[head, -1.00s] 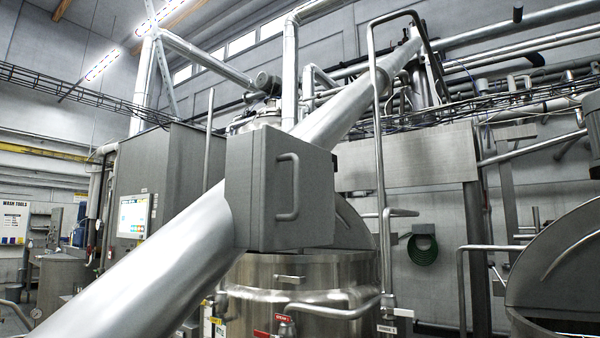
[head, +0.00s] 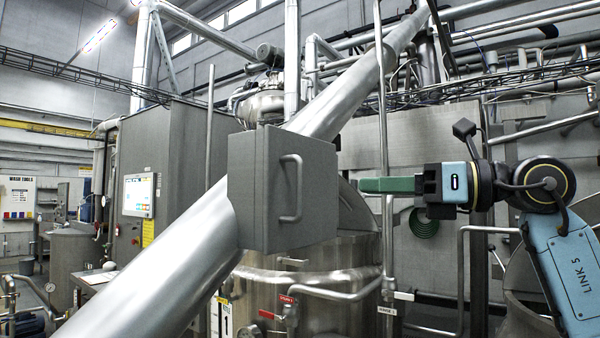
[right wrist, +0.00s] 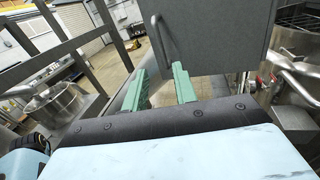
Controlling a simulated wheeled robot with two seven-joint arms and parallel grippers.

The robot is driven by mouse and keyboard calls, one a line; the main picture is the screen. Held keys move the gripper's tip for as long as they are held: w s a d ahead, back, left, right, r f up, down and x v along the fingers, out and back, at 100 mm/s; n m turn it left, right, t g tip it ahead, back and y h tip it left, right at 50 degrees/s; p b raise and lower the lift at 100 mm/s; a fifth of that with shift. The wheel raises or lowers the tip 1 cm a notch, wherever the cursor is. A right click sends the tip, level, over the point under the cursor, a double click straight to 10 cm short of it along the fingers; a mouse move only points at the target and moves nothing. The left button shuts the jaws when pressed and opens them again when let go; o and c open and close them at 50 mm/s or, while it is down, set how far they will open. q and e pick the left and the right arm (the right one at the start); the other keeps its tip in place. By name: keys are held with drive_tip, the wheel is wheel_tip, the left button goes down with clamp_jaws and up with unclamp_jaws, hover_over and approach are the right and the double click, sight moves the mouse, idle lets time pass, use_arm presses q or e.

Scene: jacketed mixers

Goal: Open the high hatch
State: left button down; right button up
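The high hatch (head: 258,190) is a grey metal box front on the thick slanting pipe, with a curved bar handle (head: 297,188) on its right-hand face. It looks closed. The hatch (right wrist: 228,35) and its handle (right wrist: 163,42) also show in the right wrist view. My right gripper (head: 364,186), with green fingers, points left at the hatch from its right side, apart from the handle. In the right wrist view the two fingers of this gripper (right wrist: 160,72) stand apart with nothing between them, and the handle is beyond the tips. My left gripper is not in view.
The slanting pipe (head: 175,260) crosses the view. A steel mixer vessel (head: 335,260) with pipework stands below the hatch. A vertical pipe (head: 383,130) rises close to my right gripper. A control cabinet (head: 175,175) with a screen stands at left.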

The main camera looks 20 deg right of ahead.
drive_tip(key=p, duration=0.4)
hover_over(300, 217)
drive_tip(key=shift+w+r+h, duration=0.3)
drive_tip(key=shift+w+r, duration=0.05)
drive_tip(key=shift+r, duration=0.05)
drive_tip(key=shift+d, duration=0.1)
clamp_jaws()
